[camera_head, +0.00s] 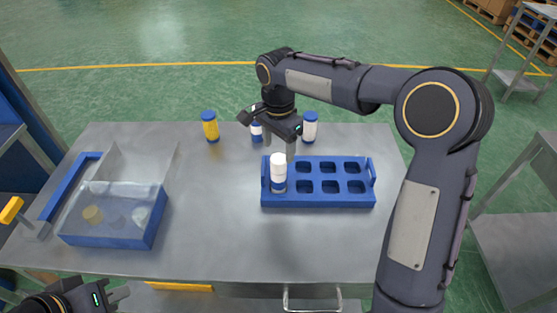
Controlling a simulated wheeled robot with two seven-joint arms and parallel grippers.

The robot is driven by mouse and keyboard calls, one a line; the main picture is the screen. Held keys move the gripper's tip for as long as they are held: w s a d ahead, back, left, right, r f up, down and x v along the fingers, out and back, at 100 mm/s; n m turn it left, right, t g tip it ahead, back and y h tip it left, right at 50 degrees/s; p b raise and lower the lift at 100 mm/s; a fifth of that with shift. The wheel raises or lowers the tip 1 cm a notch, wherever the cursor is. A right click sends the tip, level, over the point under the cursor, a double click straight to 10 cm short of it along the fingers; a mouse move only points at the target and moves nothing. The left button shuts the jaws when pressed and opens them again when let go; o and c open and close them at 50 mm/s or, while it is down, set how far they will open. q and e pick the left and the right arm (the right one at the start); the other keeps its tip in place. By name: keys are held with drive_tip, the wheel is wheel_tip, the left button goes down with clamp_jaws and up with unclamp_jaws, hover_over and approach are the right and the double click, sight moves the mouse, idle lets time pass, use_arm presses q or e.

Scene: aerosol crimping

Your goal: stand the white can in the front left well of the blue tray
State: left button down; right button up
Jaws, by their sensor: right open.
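The white can (278,167) with a blue lower band stands upright at the left end of the blue tray (318,202), at the front left well. It hides the well behind it; how deep its base sits cannot be made out. My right gripper (275,137) is open, above and behind the can, pointing down and apart from it. The tray's other visible wells look empty. My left gripper (118,294) is at the bottom left corner, partly cut off and far from the tray; its jaw state is unclear.
A yellow can (211,128) with a blue top stands at the back of the table. Two white cans with blue tops, one (257,132) near my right gripper and another (310,129), stand behind the tray. A clear-covered blue bin (110,236) sits left. The table middle is clear.

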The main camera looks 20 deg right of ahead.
wheel_tip(320, 180, up, 5)
drive_tip(key=shift+f, duration=0.15)
drive_tip(key=shift+s+d, duration=0.1)
drive_tip(key=shift+s, duration=0.05)
drive_tip(key=s+d+r+n+t+y, duration=0.1)
drive_tip(key=s+d+n, duration=0.2)
drive_tip(key=s, duration=0.4)
drive_tip(key=s+d+r+n+t+y, duration=0.1)
drive_tip(key=s+d+r+n+t, duration=0.2)
drive_tip(key=s, duration=0.5)
drive_tip(key=s+f+n+t+y, duration=0.1)
drive_tip(key=s+f+n, duration=0.3)
drive_tip(key=s+f, duration=0.4)
drive_tip(key=s, duration=0.4)
drive_tip(key=shift+s+a+n+t+y, duration=0.2)
drive_tip(key=shift+s+n+t+y, duration=0.1)
drive_tip(key=shift+s+y, duration=0.1)
drive_tip(key=shift+r, duration=0.1)
